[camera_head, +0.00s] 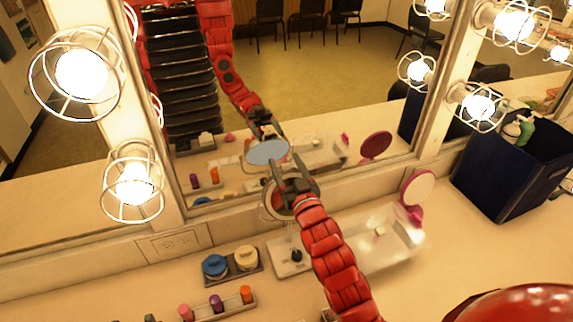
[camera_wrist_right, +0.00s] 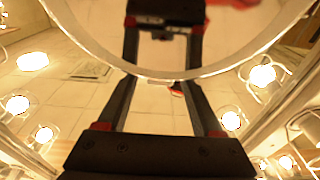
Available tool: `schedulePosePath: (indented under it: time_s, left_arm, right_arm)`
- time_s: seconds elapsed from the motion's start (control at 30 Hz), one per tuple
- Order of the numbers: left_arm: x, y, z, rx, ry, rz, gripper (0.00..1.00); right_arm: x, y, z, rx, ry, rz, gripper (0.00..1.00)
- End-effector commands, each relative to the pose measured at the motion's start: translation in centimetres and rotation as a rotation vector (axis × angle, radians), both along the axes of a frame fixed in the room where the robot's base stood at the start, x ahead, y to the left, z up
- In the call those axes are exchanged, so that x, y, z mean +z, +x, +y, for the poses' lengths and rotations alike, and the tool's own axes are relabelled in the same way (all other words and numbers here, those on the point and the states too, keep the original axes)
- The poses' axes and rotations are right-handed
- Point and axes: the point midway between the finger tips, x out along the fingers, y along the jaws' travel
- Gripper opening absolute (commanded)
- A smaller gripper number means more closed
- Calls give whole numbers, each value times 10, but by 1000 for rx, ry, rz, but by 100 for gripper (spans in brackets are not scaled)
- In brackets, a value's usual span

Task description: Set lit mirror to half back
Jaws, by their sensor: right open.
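The lit mirror (camera_head: 268,203) is a round mirror with a pale rim on a thin stand, its base (camera_head: 289,262) on the counter near the wall mirror. My right gripper (camera_head: 288,174) is open at its upper part and hides much of its face. The wall mirror shows the round mirror's reflection (camera_head: 268,152) as a grey-blue oval beside my reflected gripper. In the right wrist view the mirror's rim (camera_wrist_right: 160,76) curves across my open fingers (camera_wrist_right: 160,88), and its face reflects my gripper. I cannot tell if a finger touches the rim. My left gripper is not in view.
A pink hand mirror (camera_head: 418,187) and a clear tray (camera_head: 405,240) stand right of the arm. A dark blue bin (camera_head: 500,180) is farther right. A blue jar (camera_head: 215,266), a yellow jar (camera_head: 246,258) and a lipstick rack (camera_head: 230,304) are at left. Caged bulbs (camera_head: 134,183) line the wall mirror's frame.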

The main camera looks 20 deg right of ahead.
Motion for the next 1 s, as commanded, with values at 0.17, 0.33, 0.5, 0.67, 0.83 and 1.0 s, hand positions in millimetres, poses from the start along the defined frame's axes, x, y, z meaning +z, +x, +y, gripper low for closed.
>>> schedulePosePath:
  time_s: [0.17,0.33,0.5,0.67,0.83,1.0]
  left_arm:
    - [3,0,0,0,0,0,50]
    - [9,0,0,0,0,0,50]
    - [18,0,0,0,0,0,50]
    - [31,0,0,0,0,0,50]
    - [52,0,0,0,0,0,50]
    - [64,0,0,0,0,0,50]
  right_arm:
    - [-4,-17,-2,-2,0,5,68]
    - [-7,-51,-3,-3,0,6,68]
    - [-8,-87,-4,-2,1,3,68]
    - [-13,-118,-5,-3,1,8,68]
    - [-13,-145,-6,-3,1,6,68]
    - [-18,-164,-7,-2,0,6,68]
